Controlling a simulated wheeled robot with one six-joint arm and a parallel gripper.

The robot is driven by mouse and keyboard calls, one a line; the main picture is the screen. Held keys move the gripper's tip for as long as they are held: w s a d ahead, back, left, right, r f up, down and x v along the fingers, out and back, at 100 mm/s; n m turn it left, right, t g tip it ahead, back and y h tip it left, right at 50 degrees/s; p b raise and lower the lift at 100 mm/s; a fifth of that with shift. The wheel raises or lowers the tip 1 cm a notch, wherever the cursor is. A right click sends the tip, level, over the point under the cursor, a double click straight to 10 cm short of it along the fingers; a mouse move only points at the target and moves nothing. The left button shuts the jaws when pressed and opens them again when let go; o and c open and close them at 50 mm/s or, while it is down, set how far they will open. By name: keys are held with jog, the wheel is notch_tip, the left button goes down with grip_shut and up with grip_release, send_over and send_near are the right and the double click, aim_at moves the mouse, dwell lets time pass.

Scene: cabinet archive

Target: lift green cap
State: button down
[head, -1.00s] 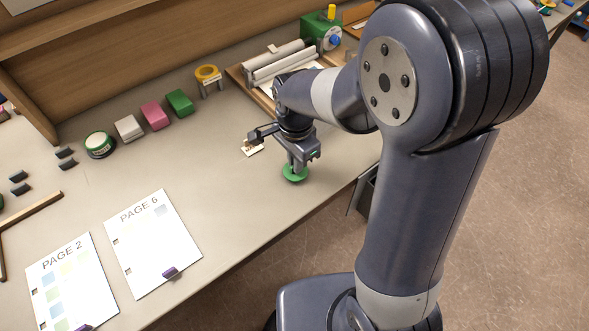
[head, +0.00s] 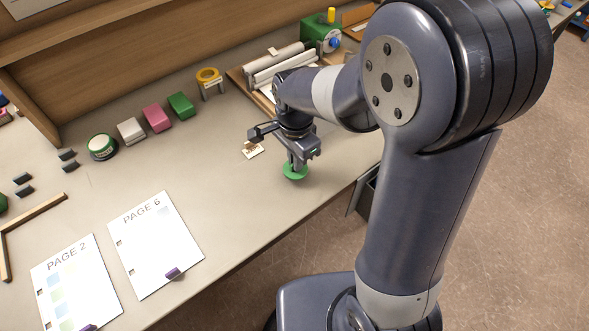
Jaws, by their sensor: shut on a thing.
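The green cap (head: 294,172) is a round green disc with a raised middle, in the head view near the front edge of the workbench. My gripper (head: 296,164) points down at it and is shut on its upper part. The fingers hide part of the cap's middle. I cannot tell whether the cap's underside touches the bench.
Green (head: 181,105), pink (head: 157,117) and white (head: 131,130) blocks stand behind. A roller tray (head: 245,84) is at the back.

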jog(key=shift+r+p, duration=1.2)
jog(key=shift+r, duration=0.45)
